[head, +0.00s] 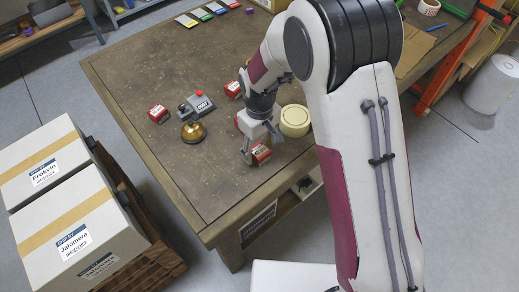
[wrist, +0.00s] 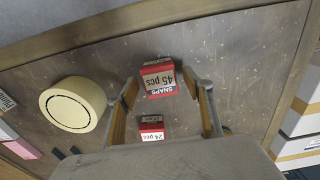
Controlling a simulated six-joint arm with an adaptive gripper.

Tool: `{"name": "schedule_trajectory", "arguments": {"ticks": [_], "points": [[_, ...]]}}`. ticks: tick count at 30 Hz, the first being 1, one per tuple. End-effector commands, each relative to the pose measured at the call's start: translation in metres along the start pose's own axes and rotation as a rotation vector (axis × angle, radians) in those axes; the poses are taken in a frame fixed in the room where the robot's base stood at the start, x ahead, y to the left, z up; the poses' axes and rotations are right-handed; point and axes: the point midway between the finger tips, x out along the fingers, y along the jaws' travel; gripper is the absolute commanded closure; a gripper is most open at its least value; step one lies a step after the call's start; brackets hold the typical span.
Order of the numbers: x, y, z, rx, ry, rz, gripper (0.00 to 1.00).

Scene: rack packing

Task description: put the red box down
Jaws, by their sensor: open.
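A small red-and-white box (head: 261,153) is at the table's near edge in the head view. In the wrist view this red box (wrist: 158,79), labelled SNAPS 45 pcs, sits between my fingertips. My gripper (head: 260,147) is open around it, with a visible gap on each side in the wrist view. The box seems to rest on the table; its underside is hidden.
A cream tape roll (head: 294,122) stands close beside my gripper. Other red boxes (head: 158,113) (head: 233,89), a brass bell (head: 194,132) and a grey red-button device (head: 196,105) are on the table (head: 140,75). Its left part is clear.

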Motion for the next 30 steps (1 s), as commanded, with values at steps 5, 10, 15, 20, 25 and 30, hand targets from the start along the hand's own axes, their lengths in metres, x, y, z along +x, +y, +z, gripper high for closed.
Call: {"name": "schedule_trajectory", "arguments": {"ticks": [5, 10, 15, 20, 25, 30], "points": [[-0.021, 0.0, -0.001, 0.0, 0.004, 0.001, 0.49], [-0.046, 0.0, -0.001, 0.0, 0.004, 0.002, 0.49], [-0.071, 0.0, -0.001, 0.0, 0.004, 0.001, 0.49], [-0.092, 0.0, -0.001, 0.0, 0.002, 0.001, 0.49], [-0.104, 0.0, 0.0, 0.0, 0.001, 0.0, 0.49], [-0.108, 0.0, 0.0, 0.0, 0.001, 0.0, 0.49]]}}
